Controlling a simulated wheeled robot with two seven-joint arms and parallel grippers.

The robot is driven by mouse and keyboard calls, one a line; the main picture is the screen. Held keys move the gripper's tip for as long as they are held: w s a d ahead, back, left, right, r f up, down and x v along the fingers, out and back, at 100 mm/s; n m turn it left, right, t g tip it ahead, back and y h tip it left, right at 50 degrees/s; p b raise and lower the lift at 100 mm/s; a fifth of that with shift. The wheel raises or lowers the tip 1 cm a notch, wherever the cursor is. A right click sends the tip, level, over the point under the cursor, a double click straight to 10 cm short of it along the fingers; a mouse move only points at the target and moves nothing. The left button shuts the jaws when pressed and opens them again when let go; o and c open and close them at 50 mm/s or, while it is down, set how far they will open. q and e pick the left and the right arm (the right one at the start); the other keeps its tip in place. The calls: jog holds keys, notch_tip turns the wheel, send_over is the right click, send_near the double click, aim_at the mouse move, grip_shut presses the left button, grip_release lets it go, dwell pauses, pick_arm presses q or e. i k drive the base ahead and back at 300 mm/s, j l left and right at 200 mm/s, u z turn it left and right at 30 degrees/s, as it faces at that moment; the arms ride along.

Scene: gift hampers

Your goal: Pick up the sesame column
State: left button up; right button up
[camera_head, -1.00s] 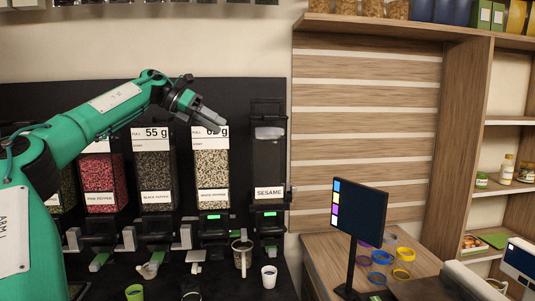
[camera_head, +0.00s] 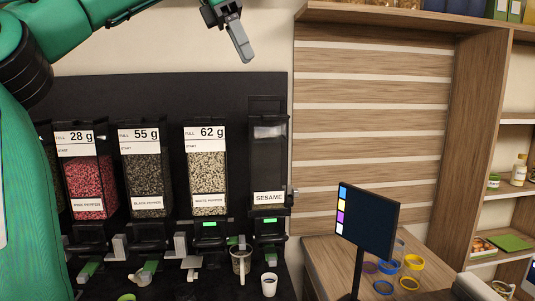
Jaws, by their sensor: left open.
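The sesame column (camera_head: 268,160) is the rightmost dispenser on the black panel. It is a dark, mostly empty-looking clear box with a white SESAME label (camera_head: 269,197) low on its front. It stands upright in its holder. My left gripper (camera_head: 243,45) is above and slightly left of the column, in front of the pale wall, apart from it. It is open with nothing between its fingers, which point down and to the right. My right gripper is not in view.
The white pepper column (camera_head: 207,172) stands left of the sesame one, then the black pepper column (camera_head: 148,173) and the pink pepper column (camera_head: 86,178). Cups (camera_head: 269,284) stand below. A monitor (camera_head: 368,222) and coloured rings (camera_head: 413,262) are at right.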

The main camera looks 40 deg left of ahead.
aim_at(269, 142)
jog(key=i+j, duration=0.3)
jog(key=j, duration=0.15)
jog(key=i+j, duration=0.3)
jog(key=j, duration=0.15)
jog(key=i+j, duration=0.6)
jog(key=j, duration=0.25)
